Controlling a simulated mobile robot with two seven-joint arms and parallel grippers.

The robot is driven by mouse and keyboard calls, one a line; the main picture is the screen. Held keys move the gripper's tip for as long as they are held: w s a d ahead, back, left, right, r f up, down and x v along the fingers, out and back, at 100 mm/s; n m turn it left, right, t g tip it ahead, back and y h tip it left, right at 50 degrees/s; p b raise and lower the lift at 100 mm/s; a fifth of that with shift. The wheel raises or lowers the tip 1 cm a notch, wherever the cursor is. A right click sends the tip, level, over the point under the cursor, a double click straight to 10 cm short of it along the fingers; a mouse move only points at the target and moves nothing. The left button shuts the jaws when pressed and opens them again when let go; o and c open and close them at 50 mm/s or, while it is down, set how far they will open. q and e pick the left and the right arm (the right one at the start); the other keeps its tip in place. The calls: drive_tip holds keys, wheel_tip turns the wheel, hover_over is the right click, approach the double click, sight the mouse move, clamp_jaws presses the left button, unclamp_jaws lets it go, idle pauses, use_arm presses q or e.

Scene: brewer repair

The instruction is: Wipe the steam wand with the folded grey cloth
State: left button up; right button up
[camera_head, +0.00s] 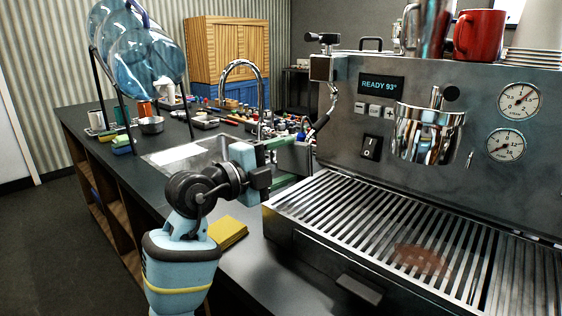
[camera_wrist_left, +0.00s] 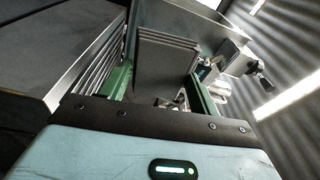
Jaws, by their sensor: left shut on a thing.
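My left gripper (camera_head: 284,160) is at the near left of the coffee machine, over the counter by the sink. In the left wrist view the folded grey cloth (camera_wrist_left: 167,58) stands between the green fingers, its layered edge showing, and the gripper is shut on it. The steam wand (camera_head: 328,112) hangs from the valve block at the machine's left side, with a dark sleeve on its lower part. The cloth is below the wand in the head view; I cannot tell whether they touch. The wand's tip is not clear. My right gripper is out of view.
The espresso machine (camera_head: 440,85) and its slatted drip tray (camera_head: 340,205) fill the right side; a brown stain marks the tray. A yellow folded cloth or pad (camera_head: 228,232) lies on the counter. A sink faucet (camera_head: 243,68) rises behind the gripper. Small items crowd the counter behind.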

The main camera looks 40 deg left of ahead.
sight(306, 164)
use_arm(q)
drive_tip(key=shift+s+d+r+p, duration=0.1)
drive_tip(key=shift+d+r+p, duration=0.05)
drive_tip(key=shift+d+p, duration=0.85)
drive_tip(key=shift+s+d, duration=0.1)
drive_tip(key=shift+d, duration=0.9)
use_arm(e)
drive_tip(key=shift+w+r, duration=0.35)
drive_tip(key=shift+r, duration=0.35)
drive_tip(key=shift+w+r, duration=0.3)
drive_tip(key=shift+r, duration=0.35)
use_arm(q)
drive_tip(key=shift+p, duration=0.7)
drive_tip(key=shift+w+a+p, duration=0.2)
drive_tip(key=shift+a+p, duration=0.35)
drive_tip(key=shift+a, duration=1.5)
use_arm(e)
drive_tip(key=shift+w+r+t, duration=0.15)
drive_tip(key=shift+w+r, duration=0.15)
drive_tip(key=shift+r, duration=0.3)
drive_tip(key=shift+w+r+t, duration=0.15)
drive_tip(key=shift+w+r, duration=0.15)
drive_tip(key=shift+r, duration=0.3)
use_arm(q)
drive_tip(key=shift+s, duration=0.15)
